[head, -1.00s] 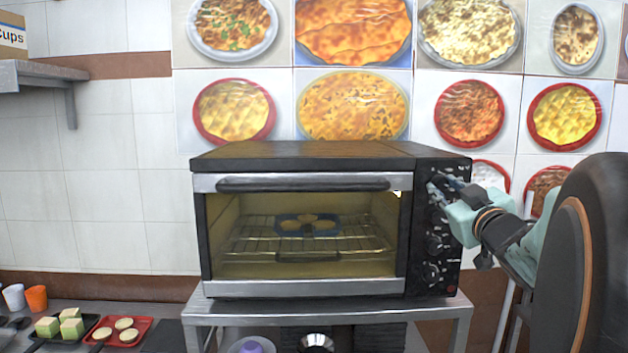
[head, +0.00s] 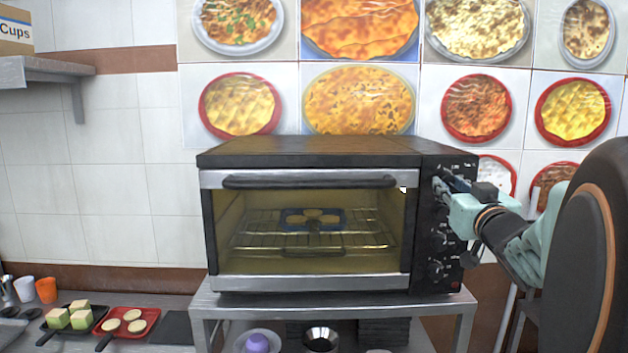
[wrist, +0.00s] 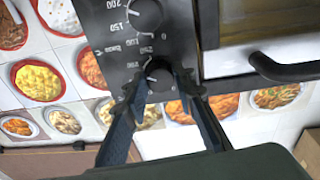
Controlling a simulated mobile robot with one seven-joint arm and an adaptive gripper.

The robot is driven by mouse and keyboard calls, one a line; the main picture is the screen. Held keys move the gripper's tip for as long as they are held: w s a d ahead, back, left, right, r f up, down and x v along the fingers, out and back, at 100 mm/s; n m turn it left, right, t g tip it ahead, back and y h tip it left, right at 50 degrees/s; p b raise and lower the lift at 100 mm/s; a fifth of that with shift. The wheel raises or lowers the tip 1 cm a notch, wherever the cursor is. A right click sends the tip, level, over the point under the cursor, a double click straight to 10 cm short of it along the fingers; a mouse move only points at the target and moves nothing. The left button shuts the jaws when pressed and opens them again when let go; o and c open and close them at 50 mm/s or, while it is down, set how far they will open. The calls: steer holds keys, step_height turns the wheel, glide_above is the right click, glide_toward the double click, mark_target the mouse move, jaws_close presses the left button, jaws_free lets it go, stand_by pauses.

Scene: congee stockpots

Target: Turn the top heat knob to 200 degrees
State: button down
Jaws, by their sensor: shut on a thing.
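The oven (head: 310,150) stands on a metal stand, with a black control panel (head: 452,215) at its right side. My gripper (head: 442,188) is at the top of that panel, in front of the top heat knob, which it hides in the head view. In the wrist view, which looks upside down, my gripper (wrist: 166,80) has its fingers closed on the sides of the dark, round top heat knob (wrist: 158,76). Printed numbers show around the knob, but its pointer setting cannot be read. A second knob (wrist: 146,14) is apart from the fingers.
The oven door (head: 310,230) is shut, with a blue tray (head: 312,218) on the rack inside. A red tray (head: 128,322) and cups stand at lower left. A tiled wall with food pictures is behind.

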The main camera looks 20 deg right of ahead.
steer(key=shift+r, duration=0.1)
steer(key=c, duration=1.6)
jaws_free()
